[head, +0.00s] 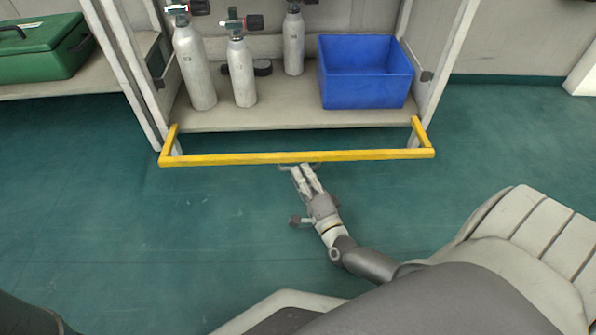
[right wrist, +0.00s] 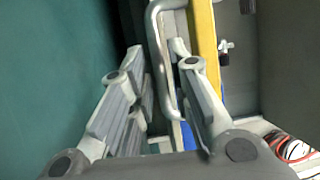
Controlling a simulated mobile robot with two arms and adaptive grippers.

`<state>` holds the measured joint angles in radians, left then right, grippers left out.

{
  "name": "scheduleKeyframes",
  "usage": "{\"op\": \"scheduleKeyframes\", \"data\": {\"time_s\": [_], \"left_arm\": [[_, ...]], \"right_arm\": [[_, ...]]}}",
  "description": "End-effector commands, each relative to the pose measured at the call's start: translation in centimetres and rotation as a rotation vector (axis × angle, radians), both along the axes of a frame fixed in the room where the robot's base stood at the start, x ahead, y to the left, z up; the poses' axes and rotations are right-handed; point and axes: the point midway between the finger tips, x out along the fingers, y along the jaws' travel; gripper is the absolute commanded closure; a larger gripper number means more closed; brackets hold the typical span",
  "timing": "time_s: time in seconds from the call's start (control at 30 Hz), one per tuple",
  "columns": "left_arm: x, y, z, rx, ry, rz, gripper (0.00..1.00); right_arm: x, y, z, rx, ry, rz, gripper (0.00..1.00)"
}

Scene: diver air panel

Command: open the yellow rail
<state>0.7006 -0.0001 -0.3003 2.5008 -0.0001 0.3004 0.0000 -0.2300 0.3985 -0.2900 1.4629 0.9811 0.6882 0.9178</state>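The yellow rail (head: 300,157) runs level across the front of the shelf bay, its two short ends reaching back to the frame posts. In the right wrist view the yellow rail (right wrist: 204,45) is at the upper middle, with a grey metal loop handle (right wrist: 155,40) beside it. My right gripper (head: 298,170) is at the rail's middle, just on its near side. In the right wrist view the fingers of the right gripper (right wrist: 157,58) are apart, with the handle's bar between them; I see no clear grip on it. My left gripper is not in view.
Behind the rail, the shelf (head: 285,118) holds several grey cylinders (head: 242,75) and a blue bin (head: 365,75). A green case (head: 40,50) lies on the bench at the left. The green floor (head: 120,230) before the rail is clear.

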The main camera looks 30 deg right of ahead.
Motion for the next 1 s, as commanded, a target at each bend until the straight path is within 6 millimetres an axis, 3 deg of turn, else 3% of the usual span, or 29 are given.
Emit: {"op": "scheduleKeyframes", "data": {"time_s": [0.2,0.53,0.7,1.0], "left_arm": [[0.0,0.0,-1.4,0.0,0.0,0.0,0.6],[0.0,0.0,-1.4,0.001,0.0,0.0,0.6],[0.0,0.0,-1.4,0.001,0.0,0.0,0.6],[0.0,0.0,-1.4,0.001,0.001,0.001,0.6]], "right_arm": [[2.4,-0.4,0.2,0.0,0.0,0.0,0.81],[2.8,-0.4,0.4,-0.001,0.001,0.0,0.81],[2.8,-0.4,0.4,-0.001,0.001,0.0,1.0],[2.8,-0.4,0.4,-0.001,0.002,0.0,1.0]]}}
